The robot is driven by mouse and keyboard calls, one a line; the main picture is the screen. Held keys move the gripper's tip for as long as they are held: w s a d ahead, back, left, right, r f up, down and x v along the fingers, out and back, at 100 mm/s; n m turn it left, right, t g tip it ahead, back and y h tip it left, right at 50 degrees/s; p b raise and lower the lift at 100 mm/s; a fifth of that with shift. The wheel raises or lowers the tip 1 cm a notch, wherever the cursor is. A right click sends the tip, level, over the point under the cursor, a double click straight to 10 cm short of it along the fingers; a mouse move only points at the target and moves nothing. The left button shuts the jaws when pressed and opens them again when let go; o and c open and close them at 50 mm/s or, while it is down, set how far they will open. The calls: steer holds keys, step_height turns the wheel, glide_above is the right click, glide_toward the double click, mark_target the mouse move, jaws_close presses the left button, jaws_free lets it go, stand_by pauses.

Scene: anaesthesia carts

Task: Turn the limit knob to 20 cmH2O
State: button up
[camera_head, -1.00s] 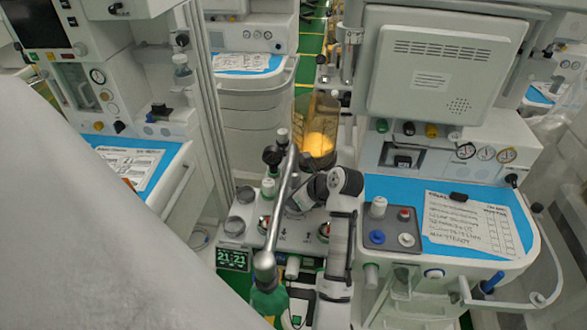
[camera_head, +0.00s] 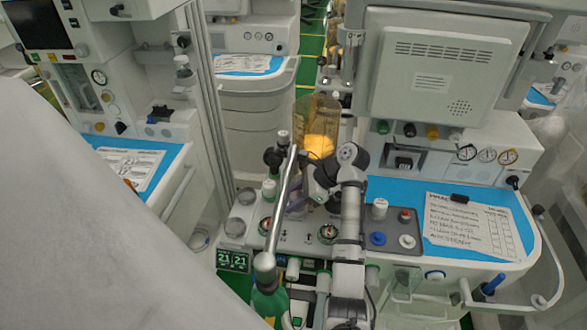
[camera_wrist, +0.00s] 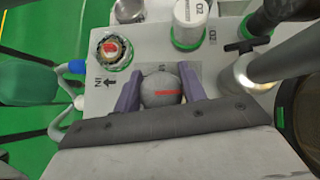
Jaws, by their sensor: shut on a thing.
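A grey, round-topped knob (camera_wrist: 162,91) with a red line across its top sits on the pale machine block in the wrist view. The red line lies nearly level in that picture. My gripper (camera_wrist: 160,88) has its two purple fingers on the knob's left and right sides and is shut on it. In the head view my gripper (camera_head: 297,206) is low over the block, partly behind a silver pole. The knob is hidden there. No scale figures around the knob are readable.
The silver pole (camera_head: 280,205) with a green bag (camera_head: 269,302) stands close to my gripper. A dial with a red centre (camera_wrist: 112,47), a white-capped O2 part (camera_wrist: 190,22) and a silver cylinder (camera_wrist: 245,75) surround the knob. A blue worktop (camera_head: 380,190) lies to the right.

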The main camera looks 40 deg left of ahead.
mark_target(298, 195)
steer(key=shift+d+n+g+h, duration=0.1)
steer(key=shift+n+g+h, duration=0.2)
steer(key=shift+n, duration=0.3)
steer(key=o, duration=1)
steer(key=shift+v, duration=3.75)
